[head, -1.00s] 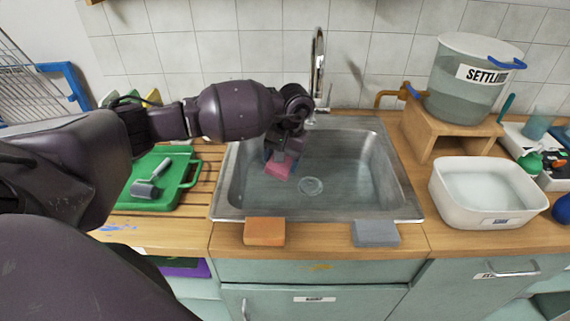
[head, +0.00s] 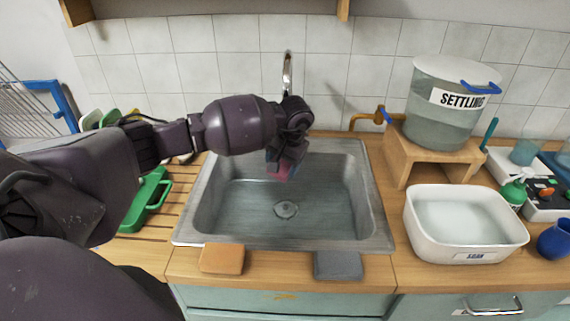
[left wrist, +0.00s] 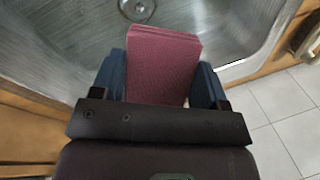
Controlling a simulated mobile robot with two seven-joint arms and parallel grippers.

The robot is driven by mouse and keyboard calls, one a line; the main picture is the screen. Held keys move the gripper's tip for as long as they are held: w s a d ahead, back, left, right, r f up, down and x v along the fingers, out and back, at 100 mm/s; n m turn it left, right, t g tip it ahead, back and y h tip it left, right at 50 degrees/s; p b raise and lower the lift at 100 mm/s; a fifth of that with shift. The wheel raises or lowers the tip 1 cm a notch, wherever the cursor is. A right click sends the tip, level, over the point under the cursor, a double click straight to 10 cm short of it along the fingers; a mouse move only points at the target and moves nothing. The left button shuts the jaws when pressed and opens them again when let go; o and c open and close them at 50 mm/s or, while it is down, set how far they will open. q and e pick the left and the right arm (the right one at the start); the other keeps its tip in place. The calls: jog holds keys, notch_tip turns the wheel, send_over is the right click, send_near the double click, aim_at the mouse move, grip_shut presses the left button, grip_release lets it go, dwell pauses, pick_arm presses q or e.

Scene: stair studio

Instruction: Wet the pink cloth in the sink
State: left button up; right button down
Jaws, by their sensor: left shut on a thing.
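The pink cloth (head: 284,172) is a folded block held in my left gripper (head: 281,168), above the steel sink (head: 335,195). In the left wrist view, the cloth (left wrist: 163,65) sits between the two blue fingers of the gripper (left wrist: 162,78), which is shut on it. The sink has a round drain (head: 286,209) on its floor. The tap (head: 287,75) rises behind the sink, mostly hidden low down by my left gripper. I cannot tell if water runs. My right gripper is not in view.
An orange sponge (head: 222,258) and a grey sponge (head: 338,265) lie at the sink's front edge. A white soaking tub (head: 420,225) and a wooden stand (head: 402,165) with the settling bucket (head: 432,119) are at right. A green tray (head: 154,199) is at left.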

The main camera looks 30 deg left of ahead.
aim_at(285, 165)
pick_arm(q)
jog(key=shift+a+f, duration=0.1)
jog(key=shift+f, duration=0.4)
jog(key=shift+f+b, duration=0.35)
jog(key=shift+f, duration=0.7)
jog(key=d+b+x, duration=0.2)
jog(key=b+x, duration=0.4)
jog(key=x, duration=0.3)
jog(key=shift+d+f, duration=0.2)
jog(key=shift+f, duration=0.45)
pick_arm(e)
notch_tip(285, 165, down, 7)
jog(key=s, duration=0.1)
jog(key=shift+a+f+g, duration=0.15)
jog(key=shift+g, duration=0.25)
pick_arm(q)
jog(key=shift+r, duration=0.1)
